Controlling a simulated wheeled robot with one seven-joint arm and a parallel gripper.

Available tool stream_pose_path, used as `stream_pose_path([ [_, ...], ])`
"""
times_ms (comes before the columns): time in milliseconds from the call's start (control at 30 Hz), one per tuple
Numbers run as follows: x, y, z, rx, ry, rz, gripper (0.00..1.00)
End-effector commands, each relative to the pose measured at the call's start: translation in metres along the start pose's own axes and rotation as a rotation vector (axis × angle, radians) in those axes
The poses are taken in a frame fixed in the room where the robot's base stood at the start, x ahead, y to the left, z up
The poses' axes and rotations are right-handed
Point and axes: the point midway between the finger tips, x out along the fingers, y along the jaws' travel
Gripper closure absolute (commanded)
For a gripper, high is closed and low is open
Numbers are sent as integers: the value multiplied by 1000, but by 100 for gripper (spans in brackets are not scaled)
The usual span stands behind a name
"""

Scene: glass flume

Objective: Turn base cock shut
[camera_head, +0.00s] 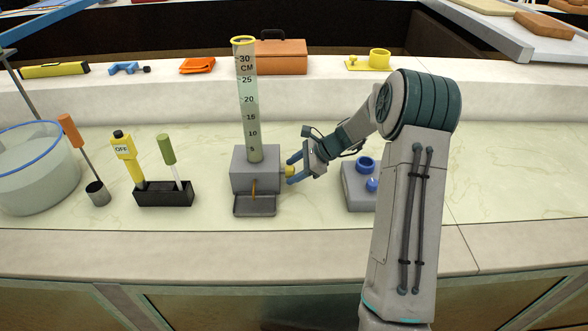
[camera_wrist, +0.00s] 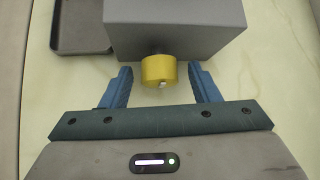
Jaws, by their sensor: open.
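The base cock is a yellow round knob (camera_wrist: 158,70) on the side of a grey base block (camera_head: 256,168). It also shows in the head view (camera_head: 289,171), partly covered by my gripper. A clear graduated tube (camera_head: 247,105) with a yellow rim stands upright on the block. My gripper (camera_head: 291,170) is to the right of the block. In the wrist view its blue fingers (camera_wrist: 161,88) are open, one on each side of the knob, with a gap on both sides. A small white mark shows on the knob's near face; I cannot tell whether the cock is open or shut.
A grey tray (camera_head: 254,210) sits in front of the block. A black holder (camera_head: 163,194) with yellow and green-handled tools stands left, beside a clear round tank (camera_head: 36,180). The counter between is clear.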

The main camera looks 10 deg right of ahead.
Motion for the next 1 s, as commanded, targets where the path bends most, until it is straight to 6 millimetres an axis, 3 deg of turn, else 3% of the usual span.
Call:
stream_pose_path([
  [67, 0, 0, 0, 0, 0, 0, 47],
  [200, 0, 0, 0, -1, 0, 0, 86],
  [233, 0, 0, 0, -1, 0, 0, 89],
  [667, -3, -2, 4, 43, -1, 47, 88],
  [1000, -4, -6, 6, 207, 0, 212, 88],
])
